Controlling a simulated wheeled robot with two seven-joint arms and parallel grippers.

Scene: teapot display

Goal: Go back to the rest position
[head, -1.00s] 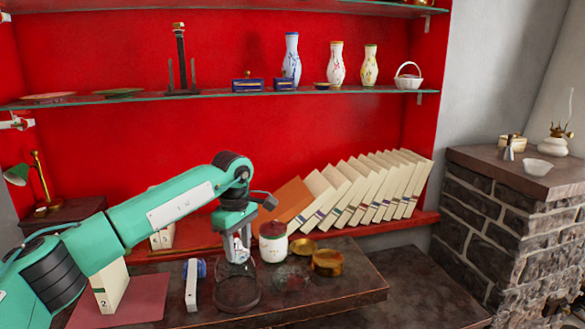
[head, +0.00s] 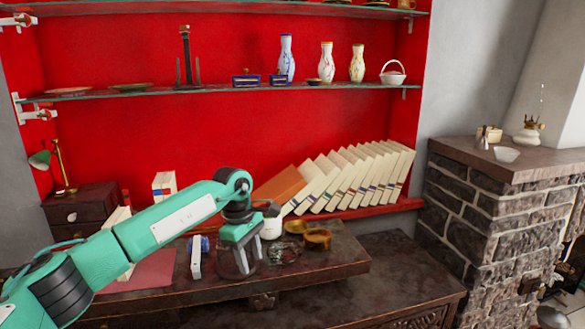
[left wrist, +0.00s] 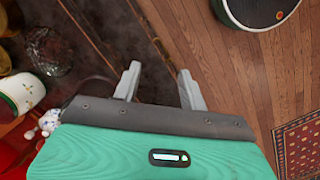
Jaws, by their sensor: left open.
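My left gripper (head: 240,268) is in front of the display table (head: 325,262) in the head view, in line with a clear glass vessel that it partly hides. In the left wrist view my left gripper (left wrist: 158,88) has its two fingers apart with nothing between them. Behind them are the dark table edge and the wooden floor. A white lidded jar (head: 271,229) stands behind the gripper, its top hidden by my arm. A white jar with a green band (left wrist: 20,92) shows at the left of the wrist view. My right gripper is not in view.
Brass dishes (head: 317,239) stand on the table, right of my gripper. A row of leaning books (head: 345,180) fills the shelf behind. Glass shelves (head: 215,90) hold vases above. In the wrist view, a dark round object (left wrist: 256,10) sits over open floor.

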